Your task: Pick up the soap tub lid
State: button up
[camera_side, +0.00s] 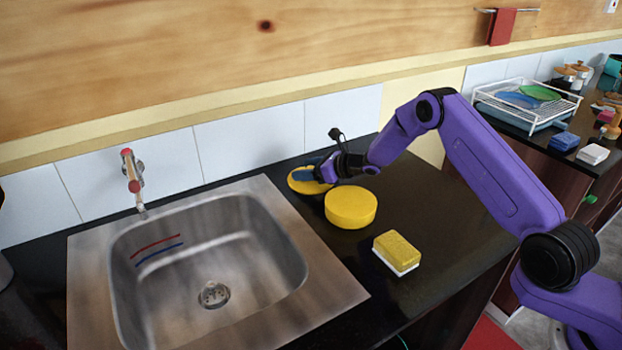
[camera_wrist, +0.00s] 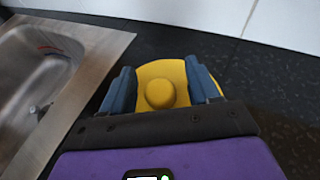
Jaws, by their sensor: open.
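The soap tub lid is a yellow disc with a round knob; in the side view the lid (camera_side: 296,186) lies on the black counter by the tiled wall, partly covered by my gripper (camera_side: 310,174). In the wrist view the lid (camera_wrist: 150,72) is between the two blue fingers of my gripper (camera_wrist: 160,68), its knob facing the camera. The fingers are apart, one on each side of the knob; I cannot tell whether they touch the lid. The round yellow soap tub (camera_side: 350,209) stands on the counter in front of the lid.
A steel sink (camera_side: 330,291) lies to the left, with a tap (camera_side: 133,178) behind it. A yellow and white sponge (camera_side: 397,252) lies in front of the tub. The tiled wall (camera_side: 248,138) is close behind the lid. A dish rack (camera_side: 527,105) stands far right.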

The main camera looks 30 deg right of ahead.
jog(key=c, duration=1)
jog(key=shift+c, duration=0.2)
